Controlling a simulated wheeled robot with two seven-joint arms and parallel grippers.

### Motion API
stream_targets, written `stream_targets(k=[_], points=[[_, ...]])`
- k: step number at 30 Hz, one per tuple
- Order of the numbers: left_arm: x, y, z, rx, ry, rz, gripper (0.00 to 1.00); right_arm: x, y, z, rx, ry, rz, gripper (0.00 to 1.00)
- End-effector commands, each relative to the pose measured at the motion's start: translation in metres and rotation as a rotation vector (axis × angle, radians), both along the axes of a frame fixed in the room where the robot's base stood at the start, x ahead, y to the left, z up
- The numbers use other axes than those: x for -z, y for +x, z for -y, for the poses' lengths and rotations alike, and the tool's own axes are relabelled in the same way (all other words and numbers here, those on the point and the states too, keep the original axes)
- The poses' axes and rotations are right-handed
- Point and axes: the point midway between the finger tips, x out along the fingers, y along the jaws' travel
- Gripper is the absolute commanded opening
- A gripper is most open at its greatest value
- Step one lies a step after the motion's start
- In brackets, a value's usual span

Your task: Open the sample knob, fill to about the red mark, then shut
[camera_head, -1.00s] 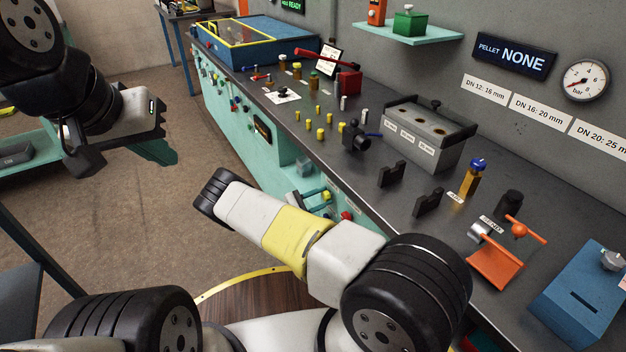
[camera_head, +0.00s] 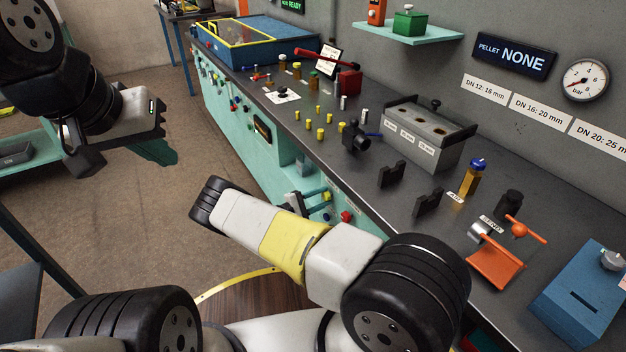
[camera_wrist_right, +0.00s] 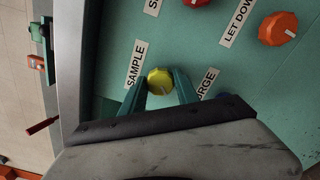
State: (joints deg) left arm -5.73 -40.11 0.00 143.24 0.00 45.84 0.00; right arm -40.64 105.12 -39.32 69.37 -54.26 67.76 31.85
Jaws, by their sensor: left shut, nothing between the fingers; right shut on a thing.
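The yellow sample knob (camera_wrist_right: 159,81) sits on the teal panel beside the SAMPLE label (camera_wrist_right: 136,64) in the right wrist view. My right gripper (camera_wrist_right: 162,88) is shut on this knob, with one teal finger on each side of it. In the head view the right gripper (camera_head: 319,200) is at the bench's front panel, partly hidden behind my arm. My left gripper (camera_head: 160,152) is shut and empty, over the floor at the left, far from the panel. I cannot make out a red mark or a fill level in either view.
An orange knob (camera_wrist_right: 278,28) by the LET DOWN label and a dark blue knob by the PURGE label are close to the right gripper. A red knob (camera_head: 347,216) is low on the front panel. The dark bench top (camera_head: 385,205) above holds fittings and a grey block (camera_head: 428,135).

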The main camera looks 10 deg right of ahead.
Motion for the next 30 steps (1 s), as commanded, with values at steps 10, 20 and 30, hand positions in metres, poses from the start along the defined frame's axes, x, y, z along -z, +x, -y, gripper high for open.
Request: stream_targets(k=[10, 20, 30], points=[[0.0, 0.0, 0.0, 0.0, 0.0, 0.0, 0.0, 0.001, 0.0, -0.001, 0.0, 0.001, -0.001, 0.59], [0.0, 0.0, 0.0, 0.0, 0.0, 0.0, 0.0, 0.0, -0.001, -0.003, -0.001, 0.0, -0.001, 0.59], [0.0, 0.0, 0.0, 0.0, 0.0, 0.0, 0.0, 0.001, -0.018, -0.052, -0.003, 0.002, -0.002, 0.59]])
